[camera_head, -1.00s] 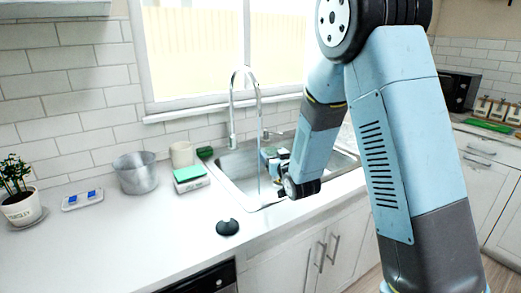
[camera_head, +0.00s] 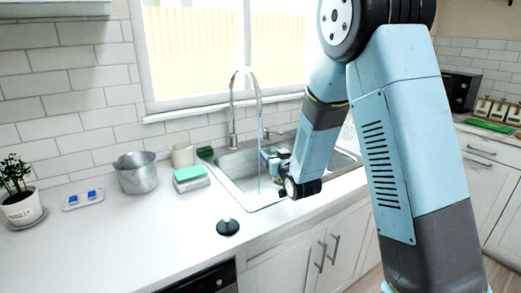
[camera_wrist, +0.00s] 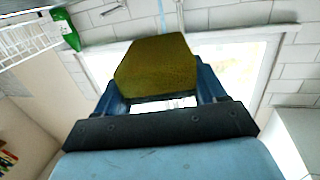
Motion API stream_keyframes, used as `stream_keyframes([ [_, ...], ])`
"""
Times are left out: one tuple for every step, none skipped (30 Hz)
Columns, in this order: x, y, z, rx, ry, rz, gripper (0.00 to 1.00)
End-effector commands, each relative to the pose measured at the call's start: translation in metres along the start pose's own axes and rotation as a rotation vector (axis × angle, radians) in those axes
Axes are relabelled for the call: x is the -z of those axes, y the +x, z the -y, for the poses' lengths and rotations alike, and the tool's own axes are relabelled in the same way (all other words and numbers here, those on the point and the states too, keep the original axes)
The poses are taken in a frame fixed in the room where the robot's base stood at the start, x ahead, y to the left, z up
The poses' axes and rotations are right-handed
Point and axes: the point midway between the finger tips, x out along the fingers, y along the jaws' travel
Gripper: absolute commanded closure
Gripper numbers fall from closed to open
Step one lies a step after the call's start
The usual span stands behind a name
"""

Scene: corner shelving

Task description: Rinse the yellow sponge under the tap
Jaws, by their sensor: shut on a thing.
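My gripper (camera_wrist: 155,85) is shut on the yellow sponge (camera_wrist: 155,65), which sits between its two blue fingers in the wrist view. In the head view my gripper (camera_head: 271,158) is over the sink (camera_head: 238,172), just right of the thin water stream (camera_head: 258,172). The sponge cannot be made out there. The tall curved tap (camera_head: 233,105) stands behind the sink, and water falls from its spout. In the wrist view a pale stream shows just beyond the sponge; I cannot tell whether it touches it.
Left of the sink are a green-topped stack (camera_head: 190,177), a beige cup (camera_head: 182,154), a metal pot (camera_head: 137,174) and a potted plant (camera_head: 19,203). A black round object (camera_head: 228,228) lies on the front counter. The wrist view shows a green bottle (camera_wrist: 66,28) and white rack (camera_wrist: 25,42).

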Motion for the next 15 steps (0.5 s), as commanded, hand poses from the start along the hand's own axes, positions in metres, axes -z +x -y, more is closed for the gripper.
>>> stream_keyframes([
  [0.003, -0.003, -0.001, 0.000, 0.000, -0.001, 0.62],
  [0.005, -0.005, -0.001, -0.001, 0.000, -0.002, 0.62],
  [0.007, -0.008, -0.001, -0.001, 0.000, -0.002, 0.62],
  [0.008, -0.010, -0.002, -0.001, 0.000, -0.002, 0.62],
  [0.009, -0.012, -0.002, -0.001, 0.000, -0.001, 0.62],
  [0.011, -0.015, -0.002, -0.001, 0.000, -0.001, 0.62],
  [0.013, -0.017, -0.003, -0.001, 0.000, -0.001, 0.62],
  [0.014, -0.018, -0.003, -0.001, 0.000, -0.002, 0.62],
  [0.016, -0.021, -0.003, -0.001, 0.000, -0.002, 0.62],
  [0.018, -0.023, -0.004, -0.001, 0.000, -0.002, 0.62],
  [0.019, -0.025, -0.004, -0.001, 0.000, -0.002, 0.62],
  [0.021, -0.027, -0.004, -0.001, 0.000, -0.002, 0.62],
  [0.022, -0.029, -0.004, -0.001, 0.000, -0.002, 0.62],
  [0.024, -0.032, -0.004, -0.001, 0.000, -0.002, 0.62],
  [0.025, -0.034, -0.005, -0.001, 0.000, -0.002, 0.62],
])
